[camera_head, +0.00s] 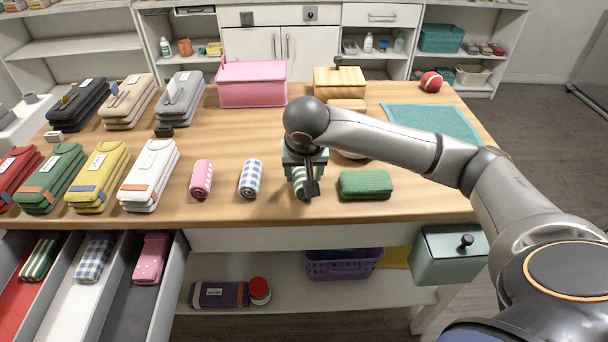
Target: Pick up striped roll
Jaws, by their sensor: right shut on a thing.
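The green-and-white striped roll (299,178) is on or just above the wooden table, right of the middle rolls. My right gripper (305,182) comes down over it from above and is shut on it. The gripper hides much of the roll, and I cannot tell whether it still touches the table. My left gripper is not in view.
A blue checked roll (250,179) and a pink dotted roll (201,179) lie to the left. A green folded cloth (366,184) lies close on the right. Folded stacks fill the table's left. Open drawers (150,300) at lower left hold folded cloths.

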